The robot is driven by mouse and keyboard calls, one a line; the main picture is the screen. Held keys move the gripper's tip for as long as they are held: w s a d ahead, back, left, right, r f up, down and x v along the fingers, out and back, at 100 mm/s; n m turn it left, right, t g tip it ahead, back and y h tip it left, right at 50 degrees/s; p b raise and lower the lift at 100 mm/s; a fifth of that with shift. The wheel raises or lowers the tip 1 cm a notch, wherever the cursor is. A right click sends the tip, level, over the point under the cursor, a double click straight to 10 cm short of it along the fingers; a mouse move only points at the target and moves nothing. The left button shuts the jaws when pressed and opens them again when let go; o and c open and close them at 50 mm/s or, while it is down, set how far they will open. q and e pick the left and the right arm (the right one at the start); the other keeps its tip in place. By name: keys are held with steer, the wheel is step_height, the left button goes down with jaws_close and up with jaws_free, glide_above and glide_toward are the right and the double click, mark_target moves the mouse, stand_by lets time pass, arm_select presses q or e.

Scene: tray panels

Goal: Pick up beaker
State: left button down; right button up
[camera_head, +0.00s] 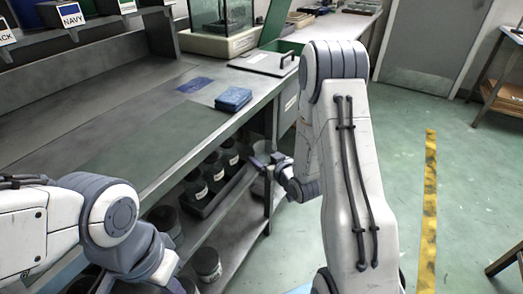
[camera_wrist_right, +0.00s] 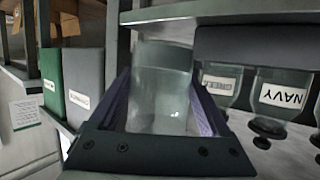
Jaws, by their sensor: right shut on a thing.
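A clear glass beaker (camera_wrist_right: 160,98) stands out in the right wrist view, between the purple-padded fingers of my right gripper (camera_wrist_right: 160,80). The gripper is shut on it, with a pad against each side. In the head view the right gripper (camera_head: 264,160) is at the front of the lower shelf, below the bench edge. The beaker (camera_head: 262,148) shows there only as a small pale shape, partly hidden by the gripper. My left arm comes in at the lower left, and its gripper is out of the picture.
Several labelled jars (camera_head: 213,172) stand in a dark tray on the lower shelf, left of the right gripper. A dark jar (camera_head: 206,264) sits lower down. Green floor right of the bench is open.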

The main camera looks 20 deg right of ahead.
steer(key=shift+s+d, duration=0.15)
steer(key=shift+s, duration=1.7)
steer(key=shift+r, duration=0.1)
